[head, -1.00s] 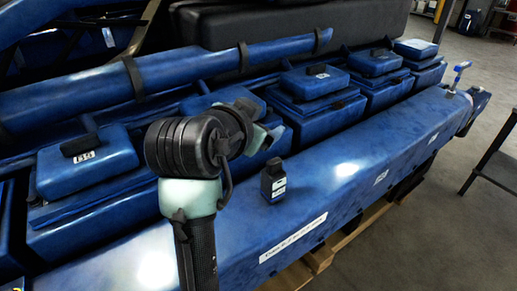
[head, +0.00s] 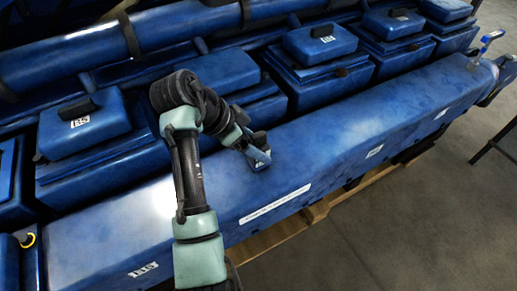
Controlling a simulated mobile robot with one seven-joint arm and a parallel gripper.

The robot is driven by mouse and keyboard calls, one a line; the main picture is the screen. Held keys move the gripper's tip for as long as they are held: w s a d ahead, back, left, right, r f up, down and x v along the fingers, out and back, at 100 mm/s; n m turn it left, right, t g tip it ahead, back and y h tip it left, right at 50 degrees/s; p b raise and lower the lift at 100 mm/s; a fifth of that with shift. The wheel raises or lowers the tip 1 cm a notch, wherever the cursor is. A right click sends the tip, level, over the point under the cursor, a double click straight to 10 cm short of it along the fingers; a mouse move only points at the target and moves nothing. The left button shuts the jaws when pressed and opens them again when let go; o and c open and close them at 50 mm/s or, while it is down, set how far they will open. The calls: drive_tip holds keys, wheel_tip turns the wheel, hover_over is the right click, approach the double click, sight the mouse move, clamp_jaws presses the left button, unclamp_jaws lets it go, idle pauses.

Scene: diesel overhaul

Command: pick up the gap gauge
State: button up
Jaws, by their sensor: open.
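A small black device with a pale label, which I take to be the gap gauge (head: 259,139), stands on the top of the long blue beam (head: 340,140) near the middle of the head view. My gripper (head: 257,153) is right at it, reaching in from the left with my arm bent over the beam. The gripper is open. It hides much of the device, and I cannot tell whether the fingers are around it or just beside it.
Blue covers with black handles (head: 319,42) stand in a row behind the beam. A small blue-and-white tool (head: 491,37) stands at the beam's far right end. A white label (head: 275,205) is on the beam's front side. Grey floor (head: 420,230) is clear at the lower right.

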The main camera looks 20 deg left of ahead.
sight(265, 151)
drive_tip(key=p+x, duration=0.3)
drive_tip(key=x, duration=0.1)
drive_tip(key=shift+d+f, duration=0.2)
drive_tip(key=shift+d, duration=0.05)
drive_tip(key=shift+w+f, duration=0.25)
drive_tip(key=shift+f, duration=0.2)
clamp_jaws()
drive_tip(key=shift+r, duration=0.1)
